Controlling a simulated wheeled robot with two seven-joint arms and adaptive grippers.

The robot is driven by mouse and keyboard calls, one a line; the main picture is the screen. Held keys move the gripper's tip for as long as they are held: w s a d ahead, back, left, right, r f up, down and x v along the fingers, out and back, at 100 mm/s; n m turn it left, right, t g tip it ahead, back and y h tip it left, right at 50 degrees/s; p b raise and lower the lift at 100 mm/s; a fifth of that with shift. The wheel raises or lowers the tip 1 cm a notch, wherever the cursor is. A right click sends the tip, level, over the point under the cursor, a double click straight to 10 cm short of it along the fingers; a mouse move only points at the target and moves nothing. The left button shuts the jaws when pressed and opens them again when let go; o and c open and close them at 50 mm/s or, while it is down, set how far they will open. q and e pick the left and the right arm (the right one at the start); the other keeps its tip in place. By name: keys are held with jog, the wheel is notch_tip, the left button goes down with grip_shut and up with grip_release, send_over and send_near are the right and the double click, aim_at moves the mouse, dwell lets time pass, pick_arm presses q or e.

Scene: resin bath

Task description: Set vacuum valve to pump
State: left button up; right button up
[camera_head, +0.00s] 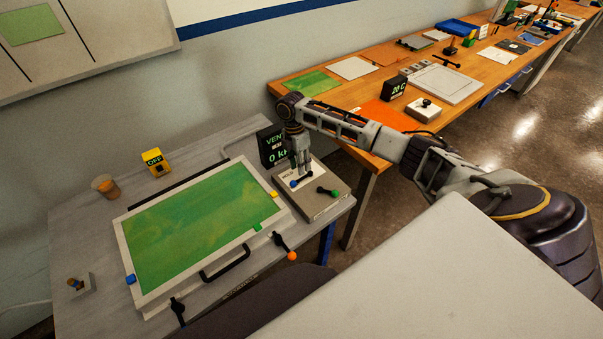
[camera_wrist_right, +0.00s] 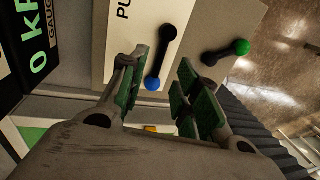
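The valve box (camera_head: 318,208) stands at the right end of the grey bench. On its top is a black lever with a blue knob (camera_head: 293,184); the lever also shows in the right wrist view (camera_wrist_right: 160,58). My right gripper (camera_head: 301,172) is over this lever, pointing down. In the wrist view the right gripper's fingers (camera_wrist_right: 163,90) are spread, one on each side of the blue-knobbed lever, with gaps visible. A second lever with a green knob (camera_head: 334,193) is beside it. The gauge display (camera_head: 271,147) reads VENT and 0. My left gripper is not in view.
A framed green panel (camera_head: 190,228) with a black handle (camera_head: 226,262) and an orange-knobbed lever (camera_head: 285,247) lies left of the valve box. A yellow OFF box (camera_head: 155,161) and a cup (camera_head: 106,187) stand behind. A wooden bench (camera_head: 345,97) with equipment runs to the right.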

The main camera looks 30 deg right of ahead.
aim_at(302, 177)
jog(key=shift+s+f, duration=0.25)
jog(key=shift+f, duration=0.9)
jog(key=shift+s+f, duration=0.2)
jog(key=shift+f, duration=0.9)
grip_shut()
